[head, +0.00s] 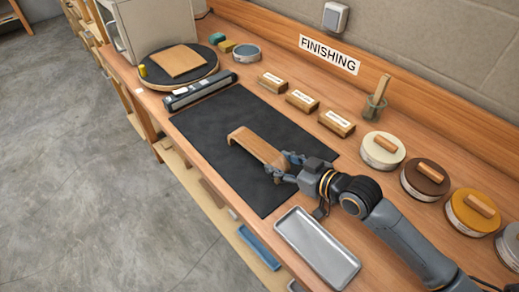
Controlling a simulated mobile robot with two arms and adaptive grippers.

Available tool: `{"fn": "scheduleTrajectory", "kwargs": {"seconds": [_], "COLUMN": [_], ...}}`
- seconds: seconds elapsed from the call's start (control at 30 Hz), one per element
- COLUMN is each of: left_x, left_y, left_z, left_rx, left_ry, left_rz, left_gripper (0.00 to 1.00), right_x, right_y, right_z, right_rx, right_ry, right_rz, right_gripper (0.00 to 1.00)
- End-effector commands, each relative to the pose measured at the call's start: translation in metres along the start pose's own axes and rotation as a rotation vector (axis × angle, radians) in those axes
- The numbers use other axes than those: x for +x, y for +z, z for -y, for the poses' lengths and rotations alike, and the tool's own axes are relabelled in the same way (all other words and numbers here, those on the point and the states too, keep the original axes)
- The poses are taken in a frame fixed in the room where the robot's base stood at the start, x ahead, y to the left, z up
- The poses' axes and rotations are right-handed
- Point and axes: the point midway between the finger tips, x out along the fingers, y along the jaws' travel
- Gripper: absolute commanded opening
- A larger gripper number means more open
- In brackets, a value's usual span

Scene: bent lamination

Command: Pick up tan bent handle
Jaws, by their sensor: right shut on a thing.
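The tan bent handle (257,145) is a wide strip of wood with its far left end bent down. It is over the black mat (222,117) in the middle of the bench. My right gripper (287,167) is shut on the handle's near right end. The fingers hide part of that end, and I cannot tell whether the handle touches the mat. My left gripper is not in the head view.
A metal tray (317,248) lies at the bench's front edge, close to my right gripper. Labelled wooden blocks (302,101) and several round tins (383,151) line the back. A round turntable (176,67) with a tan board stands at the far left.

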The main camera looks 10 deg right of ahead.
Motion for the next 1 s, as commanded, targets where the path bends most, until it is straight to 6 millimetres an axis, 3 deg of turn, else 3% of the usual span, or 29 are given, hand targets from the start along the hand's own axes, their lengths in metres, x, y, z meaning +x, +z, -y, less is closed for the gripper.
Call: {"fn": "scheduleTrajectory", "kwargs": {"seconds": [0.27, 0.47, 0.77, 0.87, 1.0], "left_x": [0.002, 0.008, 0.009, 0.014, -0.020], "left_y": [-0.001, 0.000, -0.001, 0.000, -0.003], "left_z": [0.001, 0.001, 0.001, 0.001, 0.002], "left_rx": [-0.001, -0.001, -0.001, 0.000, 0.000], "left_ry": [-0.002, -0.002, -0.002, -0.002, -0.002], "left_rz": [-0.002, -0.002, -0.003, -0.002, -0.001], "left_gripper": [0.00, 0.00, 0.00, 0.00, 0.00], "right_x": [-0.002, -0.011, -0.074, -0.095, -0.108], "right_y": [-0.005, -0.029, -0.068, -0.067, -0.078], "right_z": [0.000, -0.001, 0.027, 0.040, 0.045], "right_rx": [-0.002, -0.006, -0.006, -0.003, 0.006], "right_ry": [0.000, 0.001, -0.001, -0.002, -0.001], "right_rz": [-0.003, -0.007, -0.005, 0.001, 0.005], "right_gripper": [0.24, 0.24, 0.24, 0.24, 0.24]}}
